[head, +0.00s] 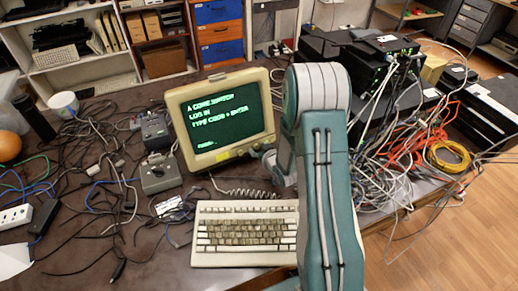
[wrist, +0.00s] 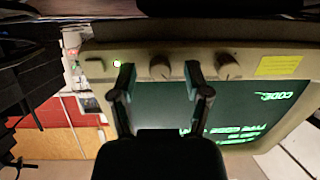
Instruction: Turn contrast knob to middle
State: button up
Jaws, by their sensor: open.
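The monitor (head: 222,112) stands on the desk, its screen lit with green text. In the wrist view its lower bezel runs across the top, upside down, with a round knob (wrist: 160,68) in the middle and another knob (wrist: 228,67) to the right. I cannot read which one is the contrast knob. My gripper (wrist: 159,78) is open, with one finger on each side of the middle knob. I cannot tell whether the fingers touch it. In the head view my arm hides most of the gripper near the monitor's lower right corner.
A beige keyboard (head: 246,232) lies in front of the monitor. A grey box (head: 160,173) and many loose cables cover the desk to the left. Black equipment with tangled cables (head: 400,120) stands right of my arm.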

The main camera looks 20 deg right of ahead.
grip_shut()
dwell(0.3)
jog(key=m, duration=0.3)
jog(key=shift+m+y, duration=0.3)
jog(key=shift+m, duration=1.7)
